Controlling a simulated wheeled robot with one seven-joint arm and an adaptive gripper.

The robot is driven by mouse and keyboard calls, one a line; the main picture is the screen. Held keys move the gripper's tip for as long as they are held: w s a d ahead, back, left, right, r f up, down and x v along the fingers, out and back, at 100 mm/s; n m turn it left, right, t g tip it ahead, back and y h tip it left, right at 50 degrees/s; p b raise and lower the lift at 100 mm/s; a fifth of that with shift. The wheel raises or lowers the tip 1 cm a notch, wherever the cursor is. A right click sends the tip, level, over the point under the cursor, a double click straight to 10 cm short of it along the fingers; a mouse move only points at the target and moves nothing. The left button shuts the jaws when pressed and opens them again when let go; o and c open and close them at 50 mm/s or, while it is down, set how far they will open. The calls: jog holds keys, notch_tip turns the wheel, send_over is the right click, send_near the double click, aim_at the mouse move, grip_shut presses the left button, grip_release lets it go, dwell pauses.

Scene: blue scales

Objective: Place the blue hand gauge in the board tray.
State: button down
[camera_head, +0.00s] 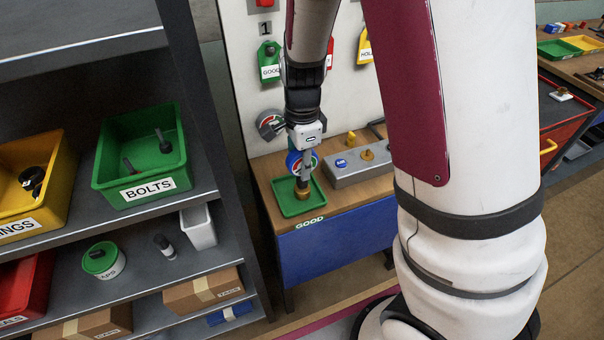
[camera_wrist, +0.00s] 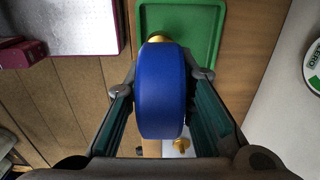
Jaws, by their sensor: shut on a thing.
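My gripper (camera_head: 304,172) points down and is shut on the blue hand gauge (camera_head: 292,161), whose round dial shows partly behind a finger. In the wrist view, the gauge's blue rim (camera_wrist: 161,92) sits between the two fingers, with a brass fitting at its far end. The green tray (camera_head: 283,207) lies on the bench below, behind a "GOOD" label. The gauge's brass lower end appears over the tray in the head view; whether it touches the floor of the tray I cannot tell. The tray (camera_wrist: 205,14) also shows beyond the gauge in the wrist view.
A grey block (camera_head: 360,172) with brass fittings and a blue cap stands right of the tray. The white board (camera_head: 250,85) with hanging tags and a dial rises behind. A shelf with a green bolts bin (camera_head: 120,187) is at the left.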

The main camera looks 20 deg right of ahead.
jog(key=shift+f, duration=1.7)
jog(key=c, duration=1.4)
grip_release()
jog(key=shift+f, duration=0.15)
jog(key=shift+o, duration=0.2)
notch_tip(320, 180, up, 12)
jog(key=shift+r+p, duration=0.15)
jog(key=shift+p, duration=0.2)
jog(key=s+r+n+t, duration=0.5)
jog(key=s+r+n, duration=1)
jog(key=s+n, duration=0.3)
jog(key=shift+s+r, duration=0.25)
jog(key=shift+s, duration=0.2)
